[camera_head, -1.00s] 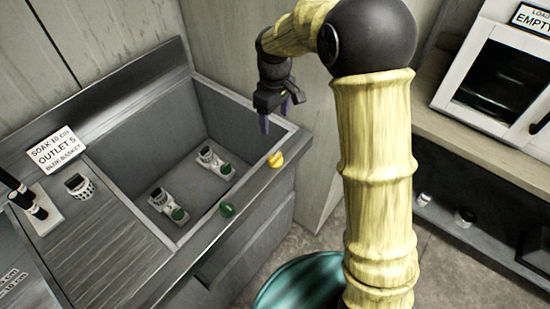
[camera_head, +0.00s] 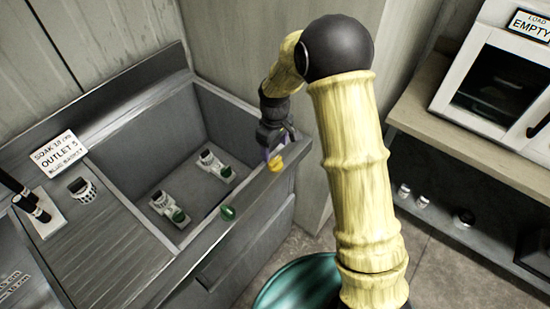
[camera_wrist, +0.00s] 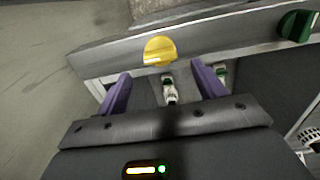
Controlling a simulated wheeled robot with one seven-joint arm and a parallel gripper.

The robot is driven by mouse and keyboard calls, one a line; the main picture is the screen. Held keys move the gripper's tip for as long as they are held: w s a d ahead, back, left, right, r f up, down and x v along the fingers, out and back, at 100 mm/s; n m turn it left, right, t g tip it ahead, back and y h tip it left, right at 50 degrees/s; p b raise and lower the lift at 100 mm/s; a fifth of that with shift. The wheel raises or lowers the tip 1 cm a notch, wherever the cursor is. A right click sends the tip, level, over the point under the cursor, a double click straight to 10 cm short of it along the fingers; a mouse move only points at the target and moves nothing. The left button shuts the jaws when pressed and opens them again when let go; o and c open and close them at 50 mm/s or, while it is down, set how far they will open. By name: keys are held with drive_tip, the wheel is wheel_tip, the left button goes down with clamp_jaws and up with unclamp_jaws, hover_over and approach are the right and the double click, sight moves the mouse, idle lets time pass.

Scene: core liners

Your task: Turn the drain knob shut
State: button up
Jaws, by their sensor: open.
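A yellow knob (camera_head: 275,165) sits on the front rim of the sink basin, near its right end. A green knob (camera_head: 228,212) sits on the same rim further left. Which one is the drain knob is not marked in view. My gripper (camera_head: 274,151) is at the yellow knob, its purple fingers pointing down beside it. In the wrist view the fingers are apart and empty, and the yellow knob (camera_wrist: 160,50) lies ahead of the gap between them. The green knob (camera_wrist: 297,25) is off to the right. I cannot tell whether a finger touches the yellow knob.
The sink basin (camera_head: 160,140) holds two white fittings with green ends (camera_head: 163,204) (camera_head: 215,166). A teal round tub (camera_head: 290,285) is on the floor. A wooden bench with a white cabinet (camera_head: 495,80) stands right.

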sight(275, 160)
wheel_tip(275, 160, down, 7)
drive_tip(key=shift+r+p, duration=0.1)
drive_tip(key=shift+p, duration=0.4)
drive_tip(key=c, duration=1)
